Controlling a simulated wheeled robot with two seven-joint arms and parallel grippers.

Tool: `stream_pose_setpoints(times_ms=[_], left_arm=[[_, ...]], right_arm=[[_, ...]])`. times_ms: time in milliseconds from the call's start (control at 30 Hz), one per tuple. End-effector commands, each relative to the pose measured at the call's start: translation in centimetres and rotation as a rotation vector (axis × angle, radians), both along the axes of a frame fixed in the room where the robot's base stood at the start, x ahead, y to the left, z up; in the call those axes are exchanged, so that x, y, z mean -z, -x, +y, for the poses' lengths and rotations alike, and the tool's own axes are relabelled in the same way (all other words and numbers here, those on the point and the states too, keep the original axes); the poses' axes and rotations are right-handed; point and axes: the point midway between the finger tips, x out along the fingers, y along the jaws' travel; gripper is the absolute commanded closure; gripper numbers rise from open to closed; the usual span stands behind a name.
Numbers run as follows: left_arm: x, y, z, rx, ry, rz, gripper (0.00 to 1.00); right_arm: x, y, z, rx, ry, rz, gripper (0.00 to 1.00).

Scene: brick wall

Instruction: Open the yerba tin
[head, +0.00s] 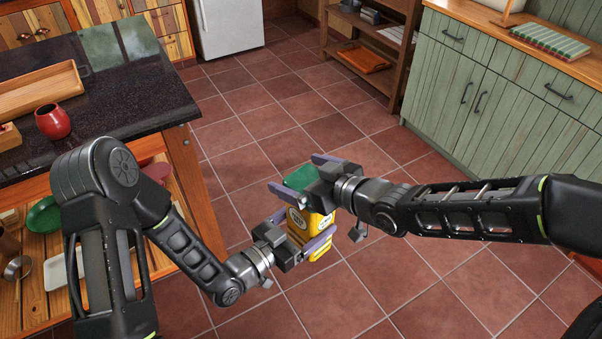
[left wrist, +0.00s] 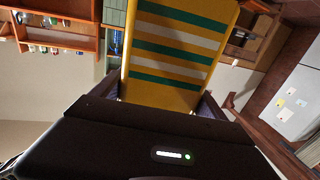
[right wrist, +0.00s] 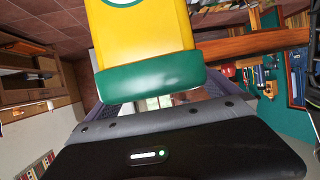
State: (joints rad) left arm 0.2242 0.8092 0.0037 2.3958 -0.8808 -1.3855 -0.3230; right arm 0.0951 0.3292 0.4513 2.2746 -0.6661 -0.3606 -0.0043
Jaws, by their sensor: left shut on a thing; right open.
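The yerba tin (head: 297,223) is yellow with a green lid (head: 299,178), held upright in the air over the tiled floor. My left gripper (head: 305,236) is shut on the lower body of the tin. In the left wrist view the tin's striped yellow, green and white side (left wrist: 175,48) fills the space between the fingers. My right gripper (head: 300,178) is open at the top of the tin, with its fingers on either side of the lid. In the right wrist view the green lid (right wrist: 150,79) is on the yellow body, close to the palm. Whether the fingers touch it cannot be told.
A dark countertop (head: 130,90) at left carries a red cup (head: 53,121) and a wooden tray (head: 40,92). Shelves below it hold dishes. Green cabinets (head: 490,90) stand at right, a wooden shelf unit (head: 345,40) behind. The tiled floor between is clear.

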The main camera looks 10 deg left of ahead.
Motion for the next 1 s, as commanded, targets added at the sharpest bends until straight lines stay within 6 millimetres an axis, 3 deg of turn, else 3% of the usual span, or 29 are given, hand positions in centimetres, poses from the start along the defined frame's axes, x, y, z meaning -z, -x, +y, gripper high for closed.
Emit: stream_pose_setpoints(times_ms=[167,1000], left_arm=[[-0.17,-0.03,-0.04,0.001,0.002,-0.004,0.89],[-0.16,-0.03,-0.03,0.0,0.002,-0.004,0.89]], right_arm=[[-0.04,0.01,-0.01,0.0,0.0,0.0,0.02],[-0.05,0.01,-0.03,0.0,-0.001,0.0,0.7]])
